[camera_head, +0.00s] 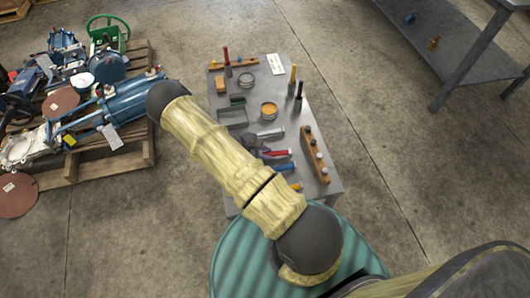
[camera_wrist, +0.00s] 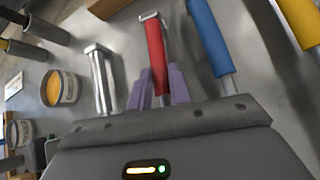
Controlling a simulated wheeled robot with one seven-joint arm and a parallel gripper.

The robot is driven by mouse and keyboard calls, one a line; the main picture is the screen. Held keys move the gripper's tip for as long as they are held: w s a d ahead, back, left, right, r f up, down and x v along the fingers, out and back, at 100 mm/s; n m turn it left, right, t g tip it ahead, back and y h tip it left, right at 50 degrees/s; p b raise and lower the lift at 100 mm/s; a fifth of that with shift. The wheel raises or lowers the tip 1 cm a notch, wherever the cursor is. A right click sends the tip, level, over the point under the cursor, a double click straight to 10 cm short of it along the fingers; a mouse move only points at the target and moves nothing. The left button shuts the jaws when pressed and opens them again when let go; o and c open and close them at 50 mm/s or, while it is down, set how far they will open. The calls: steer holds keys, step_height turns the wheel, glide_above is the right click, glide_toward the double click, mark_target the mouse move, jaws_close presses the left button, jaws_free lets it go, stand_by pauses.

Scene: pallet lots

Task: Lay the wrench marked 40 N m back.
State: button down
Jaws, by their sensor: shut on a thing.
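In the wrist view, my gripper (camera_wrist: 162,86) has its two purple-grey fingers on either side of the shaft of a red-handled wrench (camera_wrist: 157,48). It is shut on this wrench, close to the grey table top (camera_wrist: 130,50). I cannot tell whether the wrench touches the table. A bare silver wrench (camera_wrist: 100,75) lies to its left, and a blue-handled wrench (camera_wrist: 209,35) and a yellow-handled one (camera_wrist: 302,22) to its right. In the head view, the red handle (camera_head: 277,153) shows beside my gripper (camera_head: 258,148). No 40 N m marking is readable.
The table also holds a grey tray (camera_head: 232,118), a round tin (camera_head: 269,110), upright tools and a wooden block with pegs (camera_head: 315,155). A wooden pallet (camera_head: 110,155) with blue machinery stands at left. A grey bench (camera_head: 445,40) stands at upper right. Concrete floor between is clear.

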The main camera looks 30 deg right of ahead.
steer(key=c, duration=1.2)
jaws_free()
steer(key=shift+a, duration=0.1)
steer(key=p+v, duration=0.1)
steer(key=v, duration=1.6)
steer(key=shift+a+r, duration=0.1)
steer(key=shift+r, duration=0.05)
